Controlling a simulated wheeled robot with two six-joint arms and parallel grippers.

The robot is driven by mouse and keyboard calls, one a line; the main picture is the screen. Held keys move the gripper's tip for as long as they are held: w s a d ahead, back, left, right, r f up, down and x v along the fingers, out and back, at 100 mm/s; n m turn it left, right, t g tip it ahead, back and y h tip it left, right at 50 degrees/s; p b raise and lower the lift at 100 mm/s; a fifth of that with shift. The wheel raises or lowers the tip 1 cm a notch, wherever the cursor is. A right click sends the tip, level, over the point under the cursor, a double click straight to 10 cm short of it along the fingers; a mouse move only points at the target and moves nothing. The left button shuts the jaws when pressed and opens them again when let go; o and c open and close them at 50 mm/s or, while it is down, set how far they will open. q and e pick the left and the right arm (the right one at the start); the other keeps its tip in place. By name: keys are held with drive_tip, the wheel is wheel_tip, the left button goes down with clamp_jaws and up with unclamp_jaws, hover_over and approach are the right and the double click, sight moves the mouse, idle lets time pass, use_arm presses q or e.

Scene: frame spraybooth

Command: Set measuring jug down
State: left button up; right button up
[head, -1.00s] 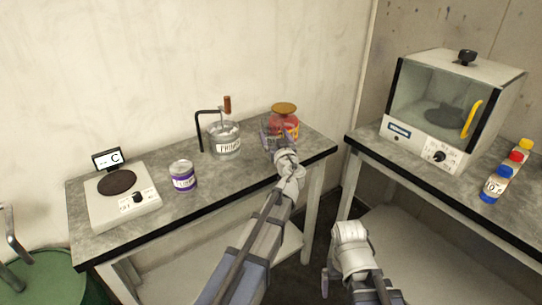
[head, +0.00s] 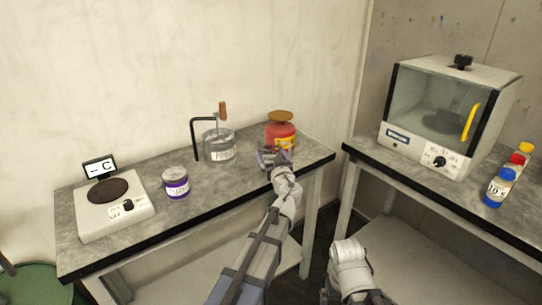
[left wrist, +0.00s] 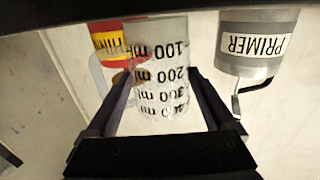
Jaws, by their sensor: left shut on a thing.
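The clear measuring jug, with black millilitre marks, shows best in the left wrist view (left wrist: 158,75), between the two dark fingers. My left gripper (head: 273,158) is shut on it. In the head view the gripper is over the right end of the grey bench (head: 228,187), just in front of the red can, and the clear jug is hard to make out there. I cannot tell whether the jug's base touches the bench. My right arm shows at the bottom of the head view, but its fingers are not seen.
The red can (head: 281,137) with a brown lid stands behind the gripper. A primer pot (head: 218,147) with a stirrer is to its left, then a purple-labelled tin (head: 176,184) and a hotplate (head: 115,208). A glass-fronted oven (head: 450,110) and capped bottles (head: 500,188) are on the right bench.

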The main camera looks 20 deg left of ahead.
use_arm(q)
drive_tip(key=o, duration=1.2)
drive_tip(key=shift+s+d+r, duration=0.1)
drive_tip(key=shift+s, duration=0.1)
drive_tip(key=v, duration=1.1)
drive_tip(key=shift+s+d, duration=0.15)
drive_tip(key=shift+s, duration=0.15)
drive_tip(key=shift+w, duration=0.1)
drive_tip(key=x, duration=1.2)
drive_tip(key=shift+f, duration=0.25)
drive_tip(key=shift+r, duration=0.25)
